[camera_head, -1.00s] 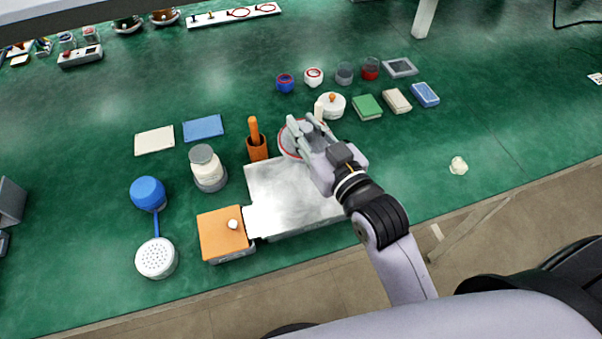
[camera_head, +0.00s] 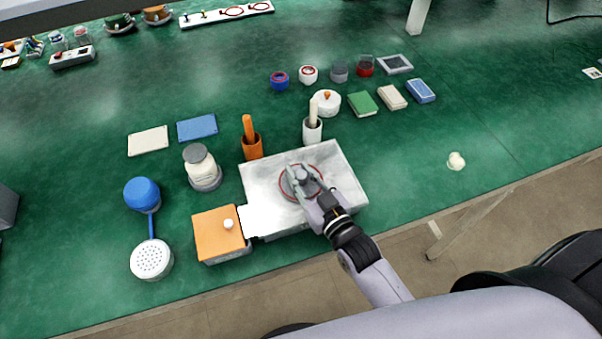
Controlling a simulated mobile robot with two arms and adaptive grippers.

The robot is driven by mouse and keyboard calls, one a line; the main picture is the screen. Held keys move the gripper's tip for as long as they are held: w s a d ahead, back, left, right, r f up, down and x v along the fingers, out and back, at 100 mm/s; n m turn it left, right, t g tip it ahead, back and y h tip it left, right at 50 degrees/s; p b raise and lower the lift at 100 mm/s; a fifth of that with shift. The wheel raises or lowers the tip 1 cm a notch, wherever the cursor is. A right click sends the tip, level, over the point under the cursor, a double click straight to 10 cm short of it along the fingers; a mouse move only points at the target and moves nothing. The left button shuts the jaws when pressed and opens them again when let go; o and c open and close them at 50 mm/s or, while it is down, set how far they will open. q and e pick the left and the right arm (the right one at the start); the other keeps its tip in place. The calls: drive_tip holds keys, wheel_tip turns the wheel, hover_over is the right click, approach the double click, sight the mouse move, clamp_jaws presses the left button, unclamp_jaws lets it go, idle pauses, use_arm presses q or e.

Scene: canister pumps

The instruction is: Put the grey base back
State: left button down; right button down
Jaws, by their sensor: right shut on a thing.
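The grey base (camera_head: 289,188) is a round disc with a red rim and a grey knob at its middle. My right gripper (camera_head: 301,176) is shut on the knob, with its fingers on either side. The disc is over the silver flat-topped plate (camera_head: 262,175); I cannot tell whether it touches the plate or hangs just above it. The gripper hides part of the disc. My left gripper is not in view.
An orange box (camera_head: 215,240) with a white knob joins the plate's left side. An orange holder (camera_head: 252,148) and a white holder (camera_head: 312,132) stand just behind the plate. A grey-lidded jar (camera_head: 201,168) is at left.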

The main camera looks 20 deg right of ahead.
drive_tip(key=shift+r, duration=0.1)
drive_tip(key=c, duration=1.8)
unclamp_jaws()
drive_tip(key=shift+f, duration=0.2)
drive_tip(key=o, duration=0.4)
drive_tip(key=shift+o, duration=0.2)
drive_tip(key=shift+r, duration=0.1)
